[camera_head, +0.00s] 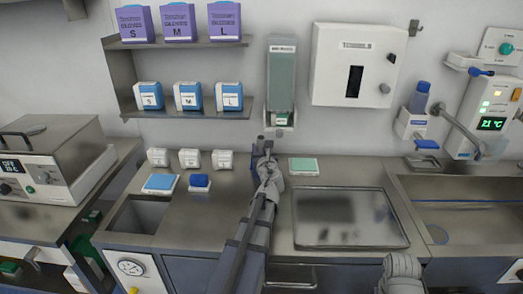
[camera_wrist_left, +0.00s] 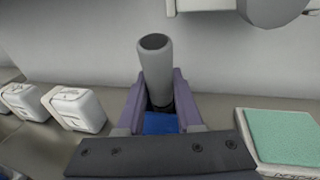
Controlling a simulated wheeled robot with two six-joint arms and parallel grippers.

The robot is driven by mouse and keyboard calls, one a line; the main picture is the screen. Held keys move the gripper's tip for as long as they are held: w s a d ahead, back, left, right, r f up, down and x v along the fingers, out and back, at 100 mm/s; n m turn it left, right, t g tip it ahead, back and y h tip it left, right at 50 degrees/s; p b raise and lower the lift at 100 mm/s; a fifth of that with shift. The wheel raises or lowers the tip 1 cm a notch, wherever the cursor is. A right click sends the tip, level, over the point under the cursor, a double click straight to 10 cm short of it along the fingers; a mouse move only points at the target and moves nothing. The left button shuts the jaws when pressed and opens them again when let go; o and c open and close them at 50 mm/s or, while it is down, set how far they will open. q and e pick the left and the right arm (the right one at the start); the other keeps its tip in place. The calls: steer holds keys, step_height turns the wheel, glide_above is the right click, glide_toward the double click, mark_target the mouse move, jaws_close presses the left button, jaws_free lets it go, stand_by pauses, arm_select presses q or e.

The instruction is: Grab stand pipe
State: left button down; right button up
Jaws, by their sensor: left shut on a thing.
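A grey hollow pipe (camera_wrist_left: 157,75) stands upright, slightly tilted in the left wrist view, with its dark open top towards me. My left gripper (camera_wrist_left: 155,98) is shut on its lower part, a purple finger on each side. A blue patch (camera_wrist_left: 160,123) shows below the pipe between the fingers; I cannot tell whether it belongs to the pipe. In the head view my left gripper (camera_head: 262,149) is at the back of the counter, below the wall dispenser, and the pipe is hard to make out there. A grey part of my right arm shows at the bottom right; its fingers are out of view.
A green-topped pad (camera_head: 304,166) lies right of the left gripper, and several small white boxes (camera_head: 190,158) stand left of it. The dispenser (camera_head: 281,80) hangs above. A metal tray (camera_head: 345,218) fills the counter on the right; a sink opening (camera_head: 137,216) is at left.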

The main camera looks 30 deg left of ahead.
arm_select(q)
steer(key=shift+d+r, duration=0.1)
steer(key=shift+r, duration=0.05)
steer(key=shift+s+r+p, duration=0.1)
steer(key=shift+r+p, duration=0.1)
steer(key=shift+p, duration=0.25)
steer(key=shift+r, duration=0.2)
steer(key=shift+s+d+r+p, duration=0.1)
steer(key=shift+r+p, duration=0.1)
steer(key=shift+p, duration=0.2)
